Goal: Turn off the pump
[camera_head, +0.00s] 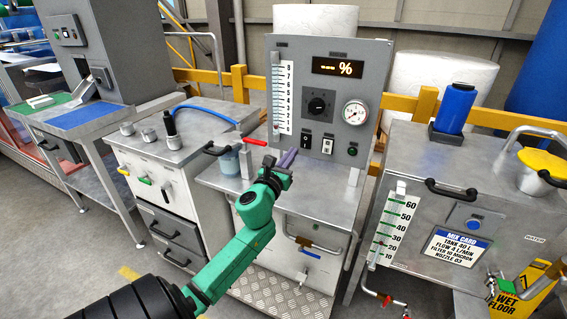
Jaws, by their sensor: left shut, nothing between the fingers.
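A grey control panel (340,75) stands on a steel cabinet in the middle. It carries a display (338,68) reading dashes and a percent sign, a black knob (318,104) and a round gauge (355,112). Below them are a black rocker switch (305,141), a white-framed switch (327,147) and a green button (352,151). No pump label is readable, and I cannot tell the switch positions. My left gripper (288,159) is shut and empty, in front of the panel's lower left, below the black switch. My right gripper is not in view.
A red lever (255,141) and a small cup (229,161) are left of my gripper. A mixing tank (437,210) with a blue bottle (455,108) stands at right. A drawer cabinet (160,150) stands at left. A wet-floor sign (520,290) is at lower right.

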